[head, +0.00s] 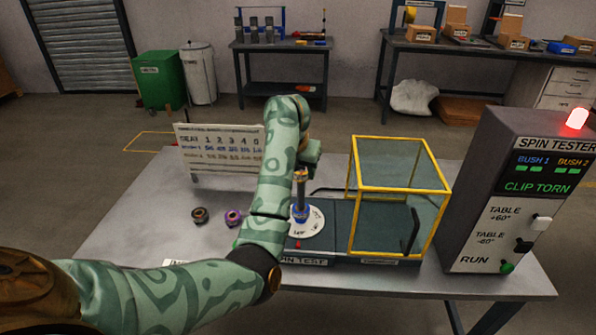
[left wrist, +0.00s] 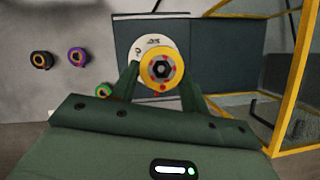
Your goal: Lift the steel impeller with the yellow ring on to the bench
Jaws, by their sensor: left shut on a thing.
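The steel impeller with the yellow ring (left wrist: 162,68) shows in the left wrist view as a yellow disc with a grey middle and red marks. My left gripper (left wrist: 158,82) is shut on it, one finger on each side. In the head view my left gripper (head: 302,172) is mostly hidden behind my arm, just above an upright tube (head: 302,196) with a blue base. The tube stands on a white marked dial (head: 303,224). I cannot tell whether the impeller is clear of the tube. The grey bench (head: 130,225) has bare room at left. My right gripper is not in view.
A dark ring (head: 199,215) and a purple ring (head: 233,217) lie on the bench left of the dial. A yellow-framed clear guard (head: 400,190) stands right of the dial. A chart board (head: 220,150) stands behind, and the spin tester (head: 520,190) at right.

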